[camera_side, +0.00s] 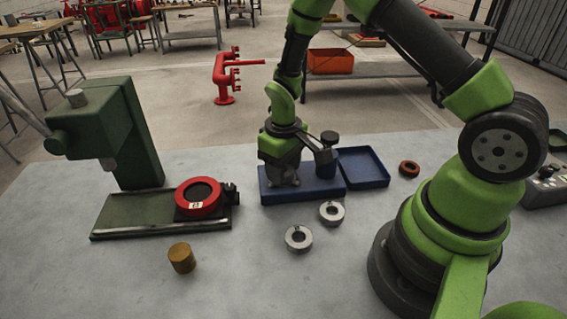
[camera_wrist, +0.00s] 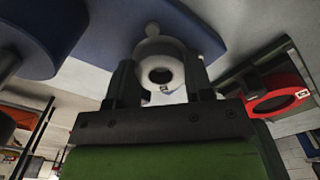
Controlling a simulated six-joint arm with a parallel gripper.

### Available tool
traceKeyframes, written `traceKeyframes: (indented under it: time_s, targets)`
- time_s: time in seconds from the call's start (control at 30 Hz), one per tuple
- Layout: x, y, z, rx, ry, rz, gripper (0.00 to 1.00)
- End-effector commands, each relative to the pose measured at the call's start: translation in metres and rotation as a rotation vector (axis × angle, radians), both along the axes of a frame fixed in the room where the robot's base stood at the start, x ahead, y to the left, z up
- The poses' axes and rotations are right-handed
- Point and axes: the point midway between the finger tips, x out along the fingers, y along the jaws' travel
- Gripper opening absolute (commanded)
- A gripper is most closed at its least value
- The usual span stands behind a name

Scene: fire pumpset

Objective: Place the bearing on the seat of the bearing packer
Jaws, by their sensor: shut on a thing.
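My gripper (camera_side: 284,176) is over the blue base (camera_side: 305,194) of the bearing packer in the side view. In the wrist view my gripper (camera_wrist: 161,82) has a finger on each side of a pale metal bearing (camera_wrist: 160,51) with a dark hole, and is shut on it. The packer's blue post (camera_side: 325,166) with a black knob stands just right of my gripper. A blue plate (camera_wrist: 195,20) lies beyond the bearing in the wrist view, with a small pale rounded tip at the bearing's edge. The seat is mostly hidden; I cannot tell whether the bearing touches it.
Two silver rings (camera_side: 299,238) (camera_side: 331,212) lie in front of the packer. A green press (camera_side: 130,140) with a red ring (camera_side: 199,198) and a brass cylinder (camera_side: 181,258) are to the left.

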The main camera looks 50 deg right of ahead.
Motion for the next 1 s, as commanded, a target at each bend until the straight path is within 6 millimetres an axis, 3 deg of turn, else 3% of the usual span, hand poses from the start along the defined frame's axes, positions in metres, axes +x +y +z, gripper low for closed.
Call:
traceKeyframes:
  time_s: [0.13,0.17,0.23,0.27,0.5,0.63,1.0]
  targets:
    - [0.000,0.000,-0.002,0.000,0.000,0.000,0.18]
    - [0.000,0.000,-0.002,0.000,0.000,0.000,0.54]
    - [0.000,0.000,-0.002,0.000,0.000,0.000,0.70]
    - [0.000,0.000,-0.002,0.000,0.000,0.000,0.73]
    - [0.000,-0.001,-0.001,-0.001,0.001,0.000,0.73]
    - [0.000,-0.001,0.009,-0.001,-0.002,0.000,0.73]
    - [0.002,0.000,0.090,0.000,-0.008,0.000,0.73]
